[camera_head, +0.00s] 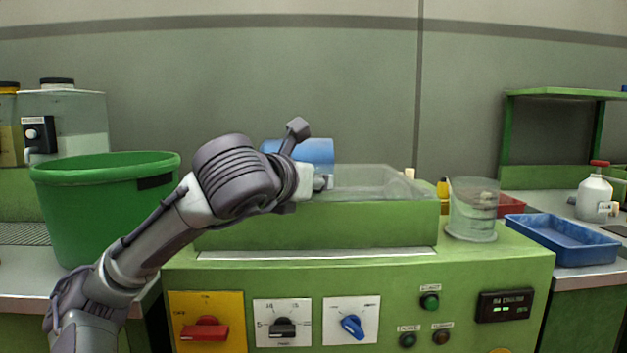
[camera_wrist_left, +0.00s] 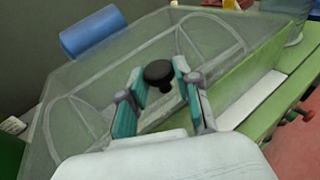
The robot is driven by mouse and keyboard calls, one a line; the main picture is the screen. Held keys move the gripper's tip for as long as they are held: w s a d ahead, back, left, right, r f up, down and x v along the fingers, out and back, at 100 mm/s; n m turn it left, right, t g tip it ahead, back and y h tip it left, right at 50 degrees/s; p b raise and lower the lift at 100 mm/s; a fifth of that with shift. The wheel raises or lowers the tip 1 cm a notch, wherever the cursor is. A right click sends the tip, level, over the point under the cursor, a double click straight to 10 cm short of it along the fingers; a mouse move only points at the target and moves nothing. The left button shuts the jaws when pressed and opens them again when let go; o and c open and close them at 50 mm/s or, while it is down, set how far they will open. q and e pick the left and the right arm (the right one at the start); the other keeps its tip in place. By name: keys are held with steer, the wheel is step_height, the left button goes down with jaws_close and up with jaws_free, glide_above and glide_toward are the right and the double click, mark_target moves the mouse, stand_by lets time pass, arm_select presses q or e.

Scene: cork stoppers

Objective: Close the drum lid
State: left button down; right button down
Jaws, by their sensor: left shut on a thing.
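The clear drum lid (camera_head: 375,181) lies low over the green drum housing (camera_head: 330,222) in the head view; I cannot tell whether its edge fully rests on the rim. In the left wrist view the transparent lid (camera_wrist_left: 215,42) spreads beneath my gripper, with a black knob (camera_wrist_left: 158,71) on it. My left gripper (camera_wrist_left: 162,88) has its teal-padded fingers on either side of this knob and is shut on it. In the head view my left gripper (camera_head: 322,183) is mostly hidden behind my wrist. My right gripper is in neither view.
A green tub (camera_head: 105,205) is at the left. A clear beaker (camera_head: 473,212) stands right of the housing, and a blue tray (camera_head: 565,238) lies farther right. Knobs and switches, including a red one (camera_head: 205,329), line the front panel.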

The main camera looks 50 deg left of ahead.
arm_select(q)
steer(key=c, duration=0.8)
jaws_free()
steer(key=shift+d+f, duration=0.1)
steer(key=shift+f, duration=0.4)
steer(key=shift+r, duration=0.1)
steer(key=shift+s+d+r, duration=0.2)
steer(key=shift+s+d, duration=0.05)
steer(key=shift+s, duration=0.2)
steer(key=shift+v, duration=5.45)
steer(key=shift+a, duration=0.15)
